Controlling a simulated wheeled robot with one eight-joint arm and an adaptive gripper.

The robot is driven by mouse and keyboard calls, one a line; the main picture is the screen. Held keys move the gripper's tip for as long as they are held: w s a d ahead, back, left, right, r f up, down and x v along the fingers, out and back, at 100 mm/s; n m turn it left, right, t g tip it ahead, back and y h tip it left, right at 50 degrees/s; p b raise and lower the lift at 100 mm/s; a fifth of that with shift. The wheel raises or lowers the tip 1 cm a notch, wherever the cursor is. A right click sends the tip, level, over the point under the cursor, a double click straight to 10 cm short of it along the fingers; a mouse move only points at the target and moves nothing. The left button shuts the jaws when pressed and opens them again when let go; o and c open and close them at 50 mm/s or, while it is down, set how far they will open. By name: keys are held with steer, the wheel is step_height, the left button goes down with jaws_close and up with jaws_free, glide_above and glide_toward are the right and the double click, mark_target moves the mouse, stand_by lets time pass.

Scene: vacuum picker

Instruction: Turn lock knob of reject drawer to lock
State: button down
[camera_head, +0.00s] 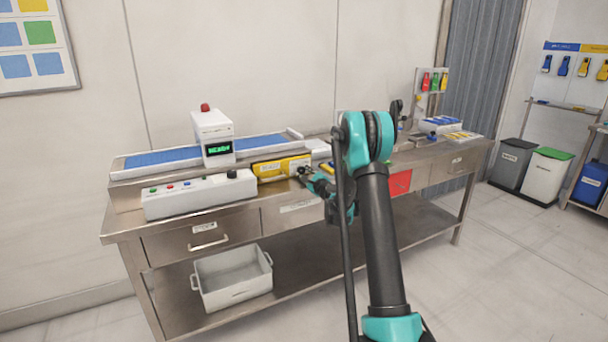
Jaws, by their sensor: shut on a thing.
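A yellow-fronted drawer unit (275,169) with a pale label sits on the bench, to the right of the white control box; it appears to be the reject drawer, but its label is too small to read. My gripper (304,171) is at the right part of this yellow front. Its fingers are shut on a small dark thing there, which appears to be the lock knob. The fingers mostly hide the knob, so I cannot tell which way it is turned.
A white control box (200,194) with several buttons and a black knob stands left of the yellow front. A conveyor (165,159) and a reader with a green display (213,135) stand behind. A grey crate (233,278) sits on the lower shelf. The front floor is clear.

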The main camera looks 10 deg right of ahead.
steer(key=c, duration=1.2)
jaws_free()
step_height(320, 180, up, 10)
steer(key=shift+r, duration=0.1)
steer(key=shift+c, duration=0.4)
